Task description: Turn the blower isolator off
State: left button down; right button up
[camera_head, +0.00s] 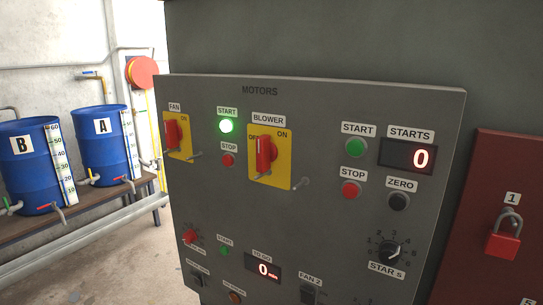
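The blower isolator is a red rotary handle (264,156) on a yellow plate (283,172), under a BLOWER label, left of centre on the grey MOTORS panel (330,110). Its handle stands roughly upright. OFF is printed at the plate's upper left and ON at its upper right. I cannot tell for certain which mark the handle points to. A small metal piece (301,184) sticks out beside the plate's lower right. Neither of my grippers shows in the head view.
A similar red FAN isolator (171,134) sits to the left. Between them are a lit green START button (226,126) and a red STOP button (228,160). A red board with a padlock (503,240) is at right. Blue drums (103,145) stand at left.

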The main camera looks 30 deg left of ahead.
aim_at(266, 152)
jog(key=j+z, duration=0.3)
jog(key=z, duration=0.15)
jog(key=j+z, duration=0.3)
jog(key=z, duration=0.15)
jog(key=k+j+z, duration=0.15)
jog(key=j, duration=0.3)
jog(key=j+z, duration=0.1)
jog(key=j, duration=0.35)
